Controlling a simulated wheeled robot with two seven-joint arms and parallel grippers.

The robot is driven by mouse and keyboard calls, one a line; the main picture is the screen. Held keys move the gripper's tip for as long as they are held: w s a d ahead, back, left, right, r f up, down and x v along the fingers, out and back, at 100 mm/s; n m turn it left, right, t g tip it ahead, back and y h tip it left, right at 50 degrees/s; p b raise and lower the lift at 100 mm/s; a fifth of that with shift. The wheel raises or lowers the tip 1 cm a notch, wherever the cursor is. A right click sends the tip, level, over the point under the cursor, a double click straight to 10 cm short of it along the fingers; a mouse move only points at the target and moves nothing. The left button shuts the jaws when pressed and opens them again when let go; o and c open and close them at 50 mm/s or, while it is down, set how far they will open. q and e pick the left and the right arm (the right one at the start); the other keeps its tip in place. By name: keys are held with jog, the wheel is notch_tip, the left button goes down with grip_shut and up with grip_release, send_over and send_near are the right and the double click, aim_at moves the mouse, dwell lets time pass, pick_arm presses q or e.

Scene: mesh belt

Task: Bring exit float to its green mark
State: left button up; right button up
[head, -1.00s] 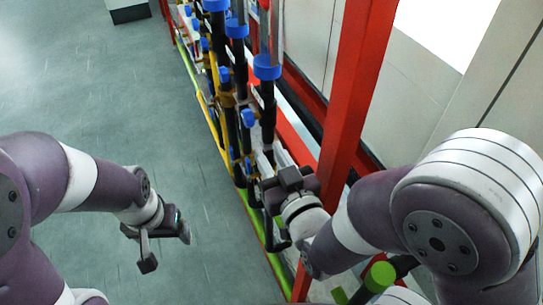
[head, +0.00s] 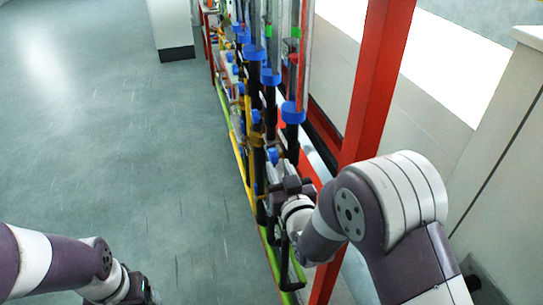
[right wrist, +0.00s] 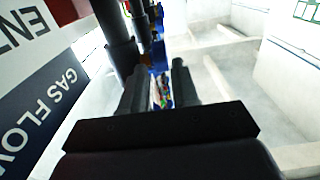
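Several upright gauge tubes with blue collars stand on the pipe rack in the head view. Green marks show on two of them: one on the nearest tube (head: 295,32), one on the tube beside it (head: 268,30). I cannot make out the exit float or tell which tube is the exit one. My right gripper (head: 292,186) is at the rack, low beside the nearest black pipe. In the right wrist view its two fingers (right wrist: 160,90) stand apart, with no held thing visible between them. My left gripper (head: 140,290) is at the bottom edge, partly cut off, away from the rack.
Yellow and green pipes (head: 268,262) run along the rack's floor side. A sign reading "GAS FLOW" (right wrist: 45,110) is left in the right wrist view. The floor (head: 120,140) left of the rack is clear.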

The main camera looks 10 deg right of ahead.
aim_at(274, 154)
jog(key=w, duration=0.3)
jog(key=shift+a+r+p, duration=0.15)
jog(key=shift+r+p, duration=0.05)
jog(key=shift+p, duration=0.15)
jog(key=shift+w+f, duration=0.15)
jog(key=shift+w, duration=0.4)
jog(key=shift+s, duration=0.15)
jog(key=shift+c, duration=0.9)
grip_shut()
jog(key=shift+r+p, duration=0.25)
jog(key=shift+p, duration=0.3)
jog(key=g+p, duration=0.3)
jog(key=p, duration=0.1)
jog(key=g+p, duration=0.2)
jog(key=p, duration=0.2)
jog(key=r+g+p, duration=0.1)
jog(key=g+p, duration=0.2)
jog(key=p, duration=0.1)
jog(key=shift+w+r+g+p, duration=0.1)
jog(key=shift+w+g+p, duration=0.2)
jog(key=shift+w, duration=0.05)
jog(key=shift+w+g+p, duration=0.1)
jog(key=shift+g+p, duration=0.7)
jog(key=shift+p, duration=0.3)
jog(key=shift+f, duration=0.2)
